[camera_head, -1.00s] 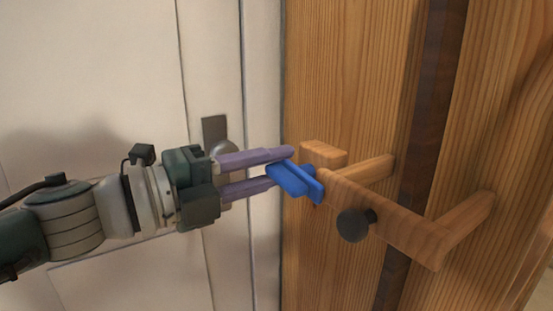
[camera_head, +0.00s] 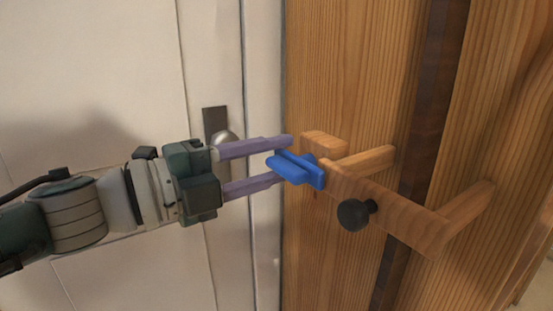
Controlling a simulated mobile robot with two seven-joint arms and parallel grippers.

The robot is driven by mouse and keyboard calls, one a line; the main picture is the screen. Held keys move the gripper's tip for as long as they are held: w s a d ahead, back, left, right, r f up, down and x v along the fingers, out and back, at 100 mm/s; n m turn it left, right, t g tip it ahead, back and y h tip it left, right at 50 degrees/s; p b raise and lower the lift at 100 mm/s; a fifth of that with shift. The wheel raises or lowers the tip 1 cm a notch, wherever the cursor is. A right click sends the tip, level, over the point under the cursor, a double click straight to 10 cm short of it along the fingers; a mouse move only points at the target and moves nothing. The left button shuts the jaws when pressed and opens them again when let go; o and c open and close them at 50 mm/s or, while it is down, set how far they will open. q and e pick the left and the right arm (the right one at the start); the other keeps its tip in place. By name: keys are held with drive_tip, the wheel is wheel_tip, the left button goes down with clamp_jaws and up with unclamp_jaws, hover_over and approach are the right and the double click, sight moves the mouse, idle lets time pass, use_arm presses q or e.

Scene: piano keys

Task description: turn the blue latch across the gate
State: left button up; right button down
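The blue latch (camera_head: 297,169) sits at the left end of a wooden bar (camera_head: 385,213) on the wooden gate (camera_head: 345,70). It lies slightly tilted, its left end lower in depth or angle than I can fully judge. My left gripper (camera_head: 284,160) comes in from the left with its two purple fingers apart, one above and one below the latch's left end. A gap shows between the upper finger and the latch; whether the lower finger touches it I cannot tell. My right gripper is not in view.
A dark round knob (camera_head: 355,214) sticks out from the bar. Wooden brackets (camera_head: 368,160) hold the bar off the gate, and a dark vertical strip (camera_head: 428,110) runs behind it. A pale door (camera_head: 90,60) with a round metal knob (camera_head: 223,142) stands behind my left arm.

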use_arm(q)
drive_tip(key=v, duration=1)
